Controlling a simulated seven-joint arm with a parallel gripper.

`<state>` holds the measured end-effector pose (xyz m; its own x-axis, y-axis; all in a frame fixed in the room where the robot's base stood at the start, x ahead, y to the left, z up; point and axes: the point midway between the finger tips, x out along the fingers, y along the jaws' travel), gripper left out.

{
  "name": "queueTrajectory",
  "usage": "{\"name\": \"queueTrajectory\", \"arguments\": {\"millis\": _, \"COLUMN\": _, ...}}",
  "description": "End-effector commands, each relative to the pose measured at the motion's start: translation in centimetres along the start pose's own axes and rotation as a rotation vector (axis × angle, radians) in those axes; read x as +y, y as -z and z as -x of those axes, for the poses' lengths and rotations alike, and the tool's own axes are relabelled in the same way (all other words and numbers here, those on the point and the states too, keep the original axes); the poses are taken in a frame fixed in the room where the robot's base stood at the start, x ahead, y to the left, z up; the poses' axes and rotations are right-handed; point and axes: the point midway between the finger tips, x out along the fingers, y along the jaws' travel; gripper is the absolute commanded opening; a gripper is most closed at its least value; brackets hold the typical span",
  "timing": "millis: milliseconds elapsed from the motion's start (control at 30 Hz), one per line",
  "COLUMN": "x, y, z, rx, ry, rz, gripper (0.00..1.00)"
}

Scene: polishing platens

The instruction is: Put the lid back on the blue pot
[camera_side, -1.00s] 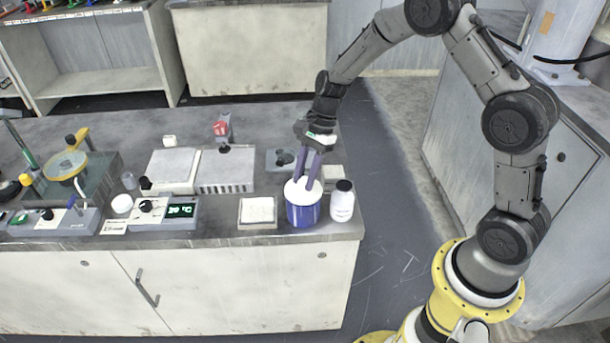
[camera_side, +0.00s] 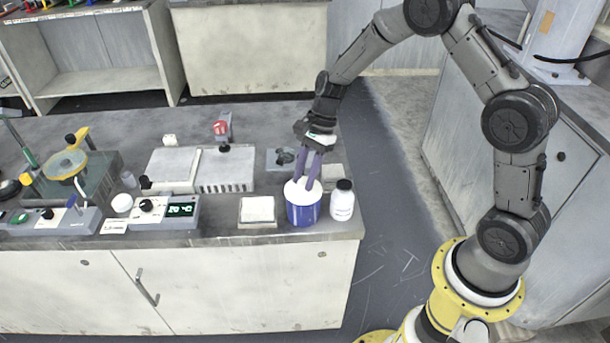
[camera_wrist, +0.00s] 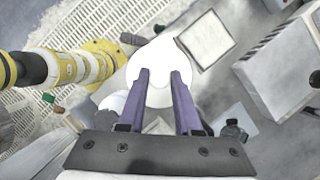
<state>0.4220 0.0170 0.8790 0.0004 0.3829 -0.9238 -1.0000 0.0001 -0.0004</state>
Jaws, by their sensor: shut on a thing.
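The blue pot (camera_side: 303,213) stands upright near the front right edge of the bench. The white lid (camera_side: 291,191) lies over the pot's mouth in the side view; whether it is fully seated I cannot tell. It also shows as a white disc in the wrist view (camera_wrist: 157,58), where it hides the pot. My gripper (camera_side: 306,185) points down at the lid from above, its two purple fingers at the lid's middle. In the wrist view my gripper (camera_wrist: 159,76) is shut on the lid, with the gripped part hidden between the fingertips.
A white bottle with a black cap (camera_side: 342,203) stands close to the pot's right. A white square tile (camera_side: 257,211) lies to its left. A hotplate (camera_side: 226,172) and a device with a green display (camera_side: 181,210) are farther left. The bench's front edge is near.

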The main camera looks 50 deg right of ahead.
Motion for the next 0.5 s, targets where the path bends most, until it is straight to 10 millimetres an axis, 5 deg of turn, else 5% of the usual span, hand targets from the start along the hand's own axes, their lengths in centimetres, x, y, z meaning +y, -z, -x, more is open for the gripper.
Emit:
{"name": "queueTrajectory", "arguments": {"millis": 367, "x": 0.0, "y": 0.01, "z": -0.02, "rx": 0.0, "ry": 0.0, "rz": 0.0, "gripper": 0.0}}
{"name": "queueTrajectory", "arguments": {"millis": 400, "x": 0.0, "y": 0.01, "z": -0.02, "rx": 0.0, "ry": 0.0, "rz": 0.0, "gripper": 0.34}}
{"name": "queueTrajectory", "arguments": {"millis": 500, "x": 0.0, "y": 0.01, "z": -0.02, "rx": 0.0, "ry": 0.0, "rz": 0.0, "gripper": 0.53}}
